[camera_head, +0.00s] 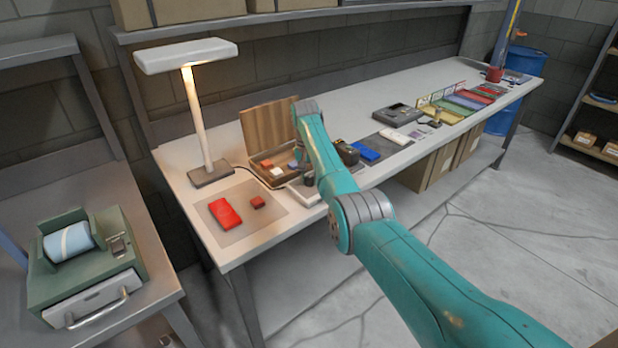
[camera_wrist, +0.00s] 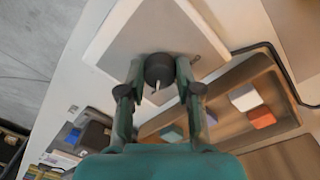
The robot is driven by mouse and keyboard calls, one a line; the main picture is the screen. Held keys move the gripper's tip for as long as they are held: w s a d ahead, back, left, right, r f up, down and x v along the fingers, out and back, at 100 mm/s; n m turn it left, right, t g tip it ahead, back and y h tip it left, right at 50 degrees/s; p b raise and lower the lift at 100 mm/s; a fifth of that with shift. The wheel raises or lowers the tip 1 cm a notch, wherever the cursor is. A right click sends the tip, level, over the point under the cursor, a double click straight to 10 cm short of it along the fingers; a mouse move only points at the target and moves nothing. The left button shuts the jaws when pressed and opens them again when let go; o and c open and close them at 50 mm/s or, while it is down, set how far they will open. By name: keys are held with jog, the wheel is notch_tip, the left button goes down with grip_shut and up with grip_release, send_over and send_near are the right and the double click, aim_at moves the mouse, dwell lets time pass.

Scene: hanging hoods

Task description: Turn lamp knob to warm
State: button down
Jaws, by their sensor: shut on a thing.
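A round dark knob (camera_wrist: 160,66) sits on a pale square control box (camera_wrist: 125,38) in the wrist view. A short white pointer mark on it points toward the bottom of the picture. My gripper (camera_wrist: 159,76) is shut on the knob, one finger on each side. No warm marking can be read. In the head view, the white desk lamp (camera_head: 192,105) stands upright at the bench's left, its light glowing. The pale control box (camera_head: 306,190) is partly hidden behind my arm, and the knob is hidden there.
An open wooden box (camera_head: 262,182) with small coloured blocks lies right beside the control box. A dark cable (camera_wrist: 284,72) runs past it. A red block (camera_head: 225,213) lies on a grey mat at the bench's front left. Coloured trays (camera_head: 462,102) stand farther right.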

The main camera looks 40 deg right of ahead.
aim_at(307, 179)
dwell(0.3)
jog(key=c, duration=0.8)
grip_release()
jog(key=r, duration=1.2)
jog(key=shift+w+a, duration=0.2)
jog(key=shift+w, duration=0.05)
